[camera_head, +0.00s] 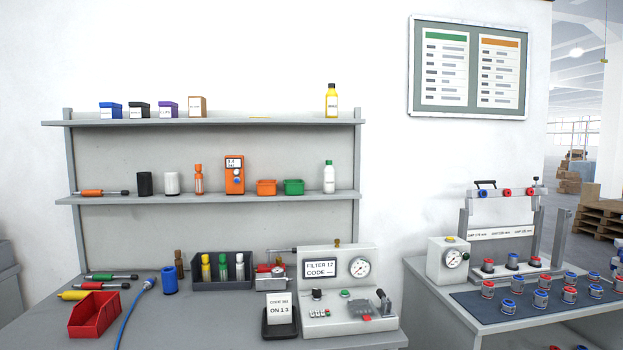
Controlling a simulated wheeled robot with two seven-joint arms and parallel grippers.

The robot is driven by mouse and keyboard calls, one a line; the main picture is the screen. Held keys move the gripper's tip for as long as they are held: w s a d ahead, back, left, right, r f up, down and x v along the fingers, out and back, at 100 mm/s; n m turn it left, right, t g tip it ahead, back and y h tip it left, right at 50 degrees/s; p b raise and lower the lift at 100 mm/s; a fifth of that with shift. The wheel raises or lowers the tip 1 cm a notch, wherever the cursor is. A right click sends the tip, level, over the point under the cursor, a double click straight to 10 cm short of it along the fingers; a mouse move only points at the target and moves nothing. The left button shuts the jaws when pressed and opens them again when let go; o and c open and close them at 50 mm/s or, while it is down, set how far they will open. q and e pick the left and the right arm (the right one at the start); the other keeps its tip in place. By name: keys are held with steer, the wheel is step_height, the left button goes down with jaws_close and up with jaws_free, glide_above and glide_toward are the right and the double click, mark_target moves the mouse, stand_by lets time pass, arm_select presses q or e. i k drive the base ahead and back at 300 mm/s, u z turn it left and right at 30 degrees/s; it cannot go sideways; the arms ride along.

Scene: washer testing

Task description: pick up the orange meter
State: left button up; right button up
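The orange meter (235,176) stands upright on the lower shelf of the grey rack, near its middle. It is a box-shaped device with a small display at the top and a blue knob on its front. An orange bottle-like item (198,180) stands to its left, and an orange bin (266,187) stands to its right, both a little apart from it. Nothing hides the meter's front. Neither of my grippers shows in the head view.
The lower shelf (220,198) also holds a green bin (293,187) and a white bottle (329,177). Below, the workbench (210,325) carries a red bin (95,315), a dark caddy (222,284) and a test panel (345,290). A second bench (470,318) with several fittings stands right.

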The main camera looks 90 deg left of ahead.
mark_target(232, 188)
steer(key=u, duration=2.25)
